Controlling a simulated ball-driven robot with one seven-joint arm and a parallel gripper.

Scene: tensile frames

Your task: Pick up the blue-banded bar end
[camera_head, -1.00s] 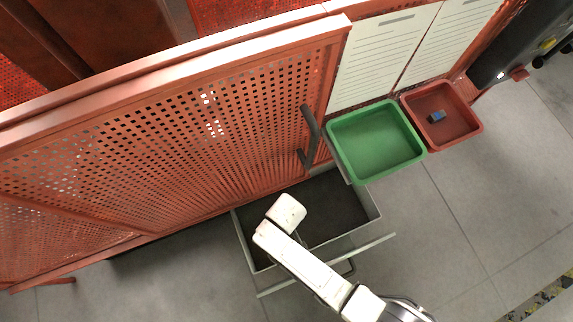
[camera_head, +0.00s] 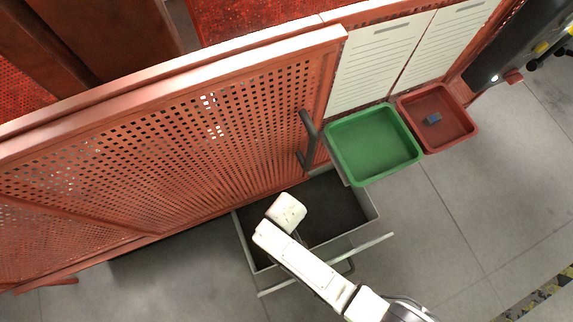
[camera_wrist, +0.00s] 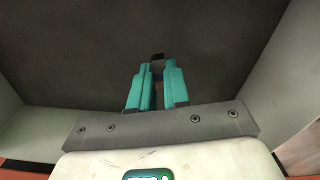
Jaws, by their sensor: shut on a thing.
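My gripper (camera_wrist: 158,72) has teal fingers and points down into the open grey drawer (camera_head: 243,246). In the wrist view it is shut on a small dark piece, the bar end (camera_wrist: 158,57), whose dark tip sticks out past the fingertips. In the head view my white wrist hides the fingers and the held piece. The drawer's dark floor (camera_wrist: 220,50) looks bare around the fingers.
A green bin (camera_head: 375,145) and a red bin (camera_head: 460,138) stand right of the drawer. A small dark and blue piece (camera_head: 432,118) lies in the red bin. A red perforated panel with a dark handle (camera_head: 308,140) rises behind the drawer. Drawer walls surround my gripper.

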